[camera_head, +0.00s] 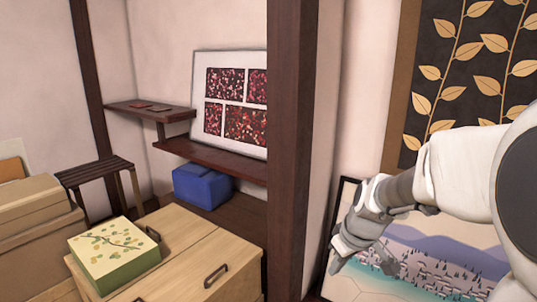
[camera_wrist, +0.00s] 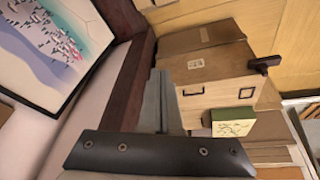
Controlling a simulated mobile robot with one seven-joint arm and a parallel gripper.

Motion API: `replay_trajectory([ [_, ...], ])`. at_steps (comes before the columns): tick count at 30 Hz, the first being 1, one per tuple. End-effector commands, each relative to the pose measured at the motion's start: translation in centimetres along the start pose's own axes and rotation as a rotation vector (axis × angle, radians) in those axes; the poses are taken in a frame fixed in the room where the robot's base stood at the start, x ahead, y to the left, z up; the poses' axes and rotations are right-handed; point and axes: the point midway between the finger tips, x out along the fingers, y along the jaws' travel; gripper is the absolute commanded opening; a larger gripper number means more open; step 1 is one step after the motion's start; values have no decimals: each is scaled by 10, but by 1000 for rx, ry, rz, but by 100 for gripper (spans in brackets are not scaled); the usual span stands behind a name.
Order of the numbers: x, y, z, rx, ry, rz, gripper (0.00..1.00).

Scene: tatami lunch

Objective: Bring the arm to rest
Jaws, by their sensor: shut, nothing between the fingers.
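My arm (camera_head: 455,172) reaches in from the right edge of the head view, white with grey joints. Its end, my gripper (camera_head: 338,262), hangs in the air in front of a framed landscape picture (camera_head: 420,262). It points down and to the left. In the wrist view the grey fingers (camera_wrist: 160,103) are together above a dark bar, with nothing held between them. The gripper appears apart from the furniture. How near it is to the picture is hard to tell.
A dark wooden post (camera_head: 292,150) stands left of my gripper. Beyond it are a wooden chest (camera_head: 205,265) with a green box (camera_head: 115,250) on top, a blue box (camera_head: 203,186), shelves (camera_head: 215,158) and cardboard boxes (camera_head: 35,215). A dark leaf-patterned panel (camera_head: 465,75) hangs behind my arm.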

Motion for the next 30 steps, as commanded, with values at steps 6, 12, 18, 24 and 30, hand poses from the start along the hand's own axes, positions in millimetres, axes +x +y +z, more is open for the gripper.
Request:
replay_trajectory([
  [6,-62,-32,24,108,21,53,0],
  [12,-106,-59,56,223,45,94,0],
  [18,-135,-83,93,340,77,127,0],
  [24,-152,-99,125,446,111,148,0],
  [30,-191,-99,119,476,115,153,0],
])
